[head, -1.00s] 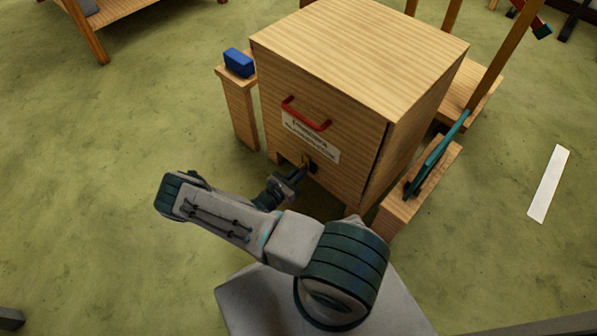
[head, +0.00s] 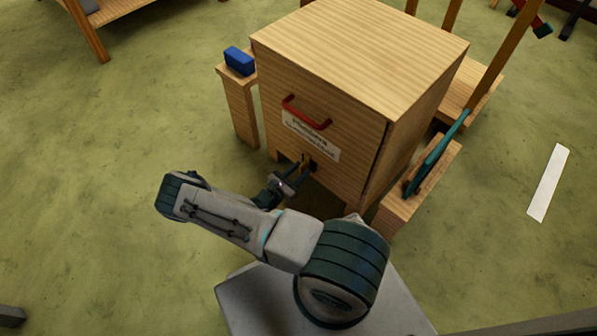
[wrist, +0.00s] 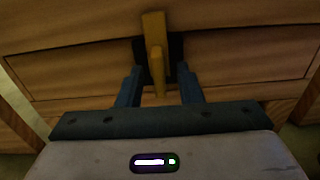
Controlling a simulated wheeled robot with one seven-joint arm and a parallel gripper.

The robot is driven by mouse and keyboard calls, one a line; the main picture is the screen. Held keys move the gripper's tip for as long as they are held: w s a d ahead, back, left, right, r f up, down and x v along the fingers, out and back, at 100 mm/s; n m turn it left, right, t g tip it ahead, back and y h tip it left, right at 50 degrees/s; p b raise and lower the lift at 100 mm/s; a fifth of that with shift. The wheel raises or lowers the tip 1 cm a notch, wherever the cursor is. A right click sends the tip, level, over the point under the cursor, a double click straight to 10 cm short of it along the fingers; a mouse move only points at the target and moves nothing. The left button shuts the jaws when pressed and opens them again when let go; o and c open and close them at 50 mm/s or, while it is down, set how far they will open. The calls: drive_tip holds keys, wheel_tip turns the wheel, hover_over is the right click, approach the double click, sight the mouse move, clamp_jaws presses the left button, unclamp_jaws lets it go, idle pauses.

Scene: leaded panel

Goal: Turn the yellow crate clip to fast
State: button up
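The yellow clip (wrist: 155,50) is a narrow bar on a dark mount (wrist: 176,58) on the wooden crate's front. In the wrist view it stands upright, in line with the view. My gripper (wrist: 160,84) is open, with one blue-grey finger on each side of the clip's lower end and a gap on both sides. In the head view my gripper (head: 288,180) is low in front of the crate (head: 350,60), just below the clip (head: 304,163), which shows small there. Any fast or loose marking is too small to read.
A red handle (head: 305,113) and a white label (head: 311,142) are on the crate front above the clip. A blue block (head: 239,61) sits on a wooden post at left. A teal bar (head: 436,152) leans over a wooden block at right. Green floor is free at left.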

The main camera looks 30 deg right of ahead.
drive_tip(key=p+v, duration=0.3)
drive_tip(key=v, duration=1.1)
drive_tip(key=shift+d+r, duration=0.1)
wheel_tip(320, 180, up, 44)
drive_tip(key=a+m+g+y+p, duration=0.2)
drive_tip(key=m+g+y+p, duration=0.7)
drive_tip(key=m+p, duration=0.65)
drive_tip(key=s+r+m+t+y+p, duration=0.2)
drive_tip(key=s+r+p, duration=0.2)
drive_tip(key=r, duration=0.8)
drive_tip(key=s+r+m+t+y+p, duration=0.1)
drive_tip(key=s+r+p, duration=0.4)
drive_tip(key=r, duration=0.8)
drive_tip(key=s+d+r+m+t+y+p, duration=0.1)
drive_tip(key=s+r+m+t+y+p, duration=0.1)
drive_tip(key=r+p, duration=0.7)
wheel_tip(320, 180, up, 5)
drive_tip(key=s+m+y, duration=0.1)
drive_tip(key=s+y, duration=0.1)
drive_tip(key=y, duration=0.1)
drive_tip(key=shift+s+f+t, duration=0.25)
drive_tip(key=shift+s+t, duration=0.05)
